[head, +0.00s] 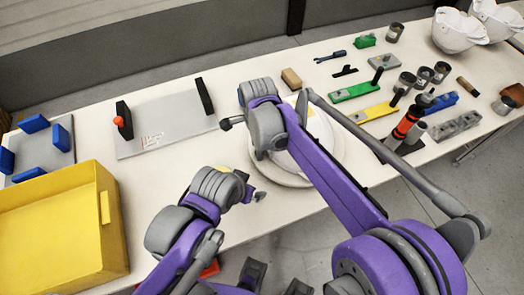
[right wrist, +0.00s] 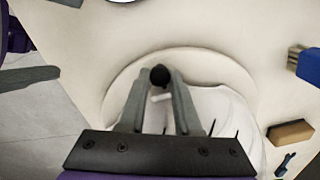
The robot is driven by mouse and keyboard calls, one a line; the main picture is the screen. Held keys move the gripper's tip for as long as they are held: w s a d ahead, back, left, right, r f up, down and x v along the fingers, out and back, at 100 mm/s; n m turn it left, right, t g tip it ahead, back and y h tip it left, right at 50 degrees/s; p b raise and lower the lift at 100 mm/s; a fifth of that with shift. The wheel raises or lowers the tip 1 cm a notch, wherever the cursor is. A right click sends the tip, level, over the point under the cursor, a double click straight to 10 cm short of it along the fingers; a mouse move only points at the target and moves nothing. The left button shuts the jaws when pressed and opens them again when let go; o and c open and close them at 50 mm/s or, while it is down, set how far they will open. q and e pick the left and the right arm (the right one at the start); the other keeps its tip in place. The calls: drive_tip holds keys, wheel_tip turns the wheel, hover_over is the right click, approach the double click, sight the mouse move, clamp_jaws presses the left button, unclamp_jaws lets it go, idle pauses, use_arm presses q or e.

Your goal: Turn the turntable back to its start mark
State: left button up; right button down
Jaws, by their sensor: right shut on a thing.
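The turntable (head: 262,170) is a pale round disc on the white table, mostly covered by my right arm in the head view. Its curved rim also shows in the right wrist view (right wrist: 180,55). A white shell (right wrist: 232,108) with dark slots sits on it. My right gripper (head: 232,121) is at the disc's left side. In the right wrist view its fingers (right wrist: 160,90) are shut on a black knob (right wrist: 160,76) near the rim. My left gripper (head: 257,193) is near the table's front edge, apart from the disc; its opening is unclear. I cannot make out a start mark.
A grey plate (head: 165,125) with black handles lies left of the turntable. A yellow bin (head: 60,235) stands at front left. A tan block (head: 291,78) lies behind the disc. Green (head: 355,91) and yellow (head: 373,112) tools and several metal cups crowd the right.

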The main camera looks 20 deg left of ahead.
drive_tip(key=shift+w+a+m, duration=0.3)
drive_tip(key=shift+a+m, duration=0.1)
drive_tip(key=shift+a, duration=0.05)
drive_tip(key=shift+w, duration=0.1)
drive_tip(key=c, duration=0.6)
unclamp_jaws()
use_arm(q)
drive_tip(key=shift+w+r+p, duration=0.1)
drive_tip(key=shift+r+p, duration=0.3)
drive_tip(key=shift+r, duration=0.05)
use_arm(e)
wheel_tip(320, 180, up, 11)
drive_tip(key=shift+f, duration=0.1)
